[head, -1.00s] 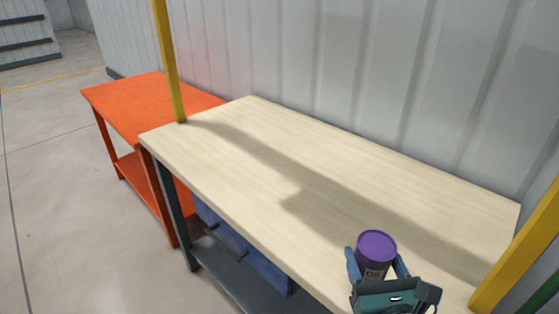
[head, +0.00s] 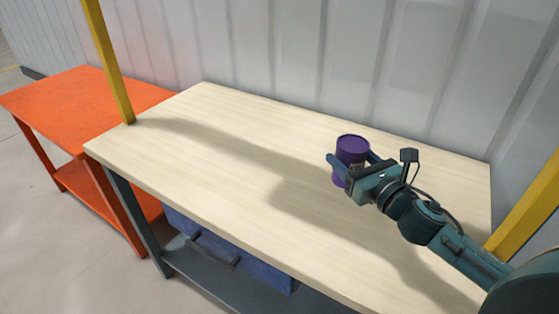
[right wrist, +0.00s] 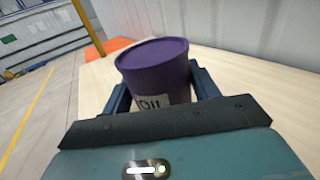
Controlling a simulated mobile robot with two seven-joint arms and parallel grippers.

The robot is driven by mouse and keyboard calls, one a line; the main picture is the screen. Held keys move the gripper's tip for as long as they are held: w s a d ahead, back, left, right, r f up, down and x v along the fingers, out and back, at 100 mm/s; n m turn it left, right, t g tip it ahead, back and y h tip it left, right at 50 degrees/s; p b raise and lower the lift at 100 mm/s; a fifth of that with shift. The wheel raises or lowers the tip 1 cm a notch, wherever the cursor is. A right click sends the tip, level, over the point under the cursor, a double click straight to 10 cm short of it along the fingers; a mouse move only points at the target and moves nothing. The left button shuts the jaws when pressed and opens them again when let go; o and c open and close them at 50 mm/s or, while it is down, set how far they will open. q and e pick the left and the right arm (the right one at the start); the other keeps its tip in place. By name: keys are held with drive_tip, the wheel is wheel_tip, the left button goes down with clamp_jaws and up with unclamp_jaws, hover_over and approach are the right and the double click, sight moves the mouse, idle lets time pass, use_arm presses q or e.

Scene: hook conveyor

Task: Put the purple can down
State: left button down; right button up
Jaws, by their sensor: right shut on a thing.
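The purple can (head: 352,148) is upright between the fingers of my right gripper (head: 350,163), which is shut on it. The can is over the right part of the pale wooden table (head: 230,140), towards the wall. I cannot tell whether its base touches the tabletop. In the right wrist view the can (right wrist: 153,68) stands between both fingers, with a white label partly showing. The gripper body hides its lower part. My left gripper is not in view.
The rest of the wooden tabletop is clear. An orange table (head: 80,100) adjoins on the left. A corrugated wall (head: 300,60) runs behind. A blue bin (head: 230,255) sits on the shelf below.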

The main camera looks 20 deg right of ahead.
drive_tip(key=shift+w+d+r, duration=0.1)
drive_tip(key=shift+d+r, duration=0.1)
wheel_tip(320, 180, down, 10)
drive_tip(key=shift+b, duration=0.6)
drive_tip(key=o, duration=0.8)
drive_tip(key=shift+f, duration=0.25)
drive_tip(key=shift+c, duration=0.2)
drive_tip(key=o, duration=0.5)
drive_tip(key=shift+c, duration=0.2)
drive_tip(key=shift+r, duration=0.1)
